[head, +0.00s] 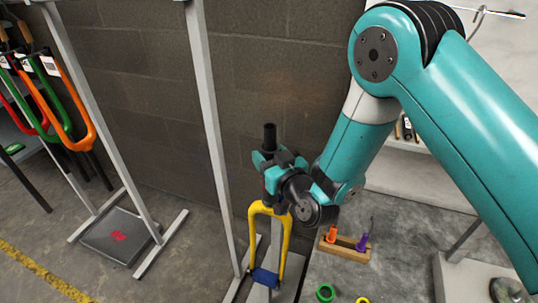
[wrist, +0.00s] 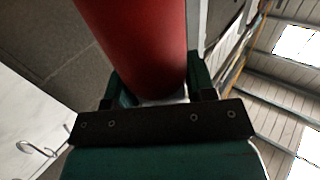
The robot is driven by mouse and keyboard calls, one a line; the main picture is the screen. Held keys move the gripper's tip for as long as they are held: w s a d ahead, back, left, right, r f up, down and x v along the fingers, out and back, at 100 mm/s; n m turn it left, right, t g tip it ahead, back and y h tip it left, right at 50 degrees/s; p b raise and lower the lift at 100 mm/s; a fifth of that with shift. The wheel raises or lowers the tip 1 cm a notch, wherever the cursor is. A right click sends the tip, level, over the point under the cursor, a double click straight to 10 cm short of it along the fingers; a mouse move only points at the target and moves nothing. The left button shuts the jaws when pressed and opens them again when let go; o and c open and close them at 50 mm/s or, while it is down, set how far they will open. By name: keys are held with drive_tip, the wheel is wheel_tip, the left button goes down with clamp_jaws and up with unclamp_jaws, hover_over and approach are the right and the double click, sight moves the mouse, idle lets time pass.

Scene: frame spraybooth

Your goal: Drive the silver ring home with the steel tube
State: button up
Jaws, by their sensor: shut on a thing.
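My gripper (head: 278,162) is shut on an upright tube, whose dark upper end (head: 270,137) rises above the jaws in the head view. In the wrist view the held tube shows as a thick red cylinder (wrist: 138,45) between the jaws (wrist: 160,90). A yellow fork (head: 286,235) stands crown-up directly below the gripper, held low down by a blue clamp (head: 265,278). The gripper and wrist hide the space just above the fork's crown. I cannot make out the silver ring, nor whether the tube touches the fork.
A grey upright post (head: 208,110) stands close left of the fork. A wooden block (head: 344,250) with an orange and a purple tool is at right. A green ring (head: 325,292) lies in front. Coloured forks (head: 75,110) hang at far left. A block wall is behind.

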sight(274, 134)
drive_tip(key=shift+s+f, duration=0.1)
drive_tip(key=shift+r+p, duration=3.5)
drive_tip(key=shift+r, duration=0.2)
wheel_tip(274, 134, up, 7)
drive_tip(key=p, duration=0.7)
wheel_tip(274, 134, up, 7)
drive_tip(key=p, duration=0.6)
drive_tip(key=shift+p, duration=0.4)
drive_tip(key=shift+r+p, duration=2)
drive_tip(key=shift+p, duration=0.1)
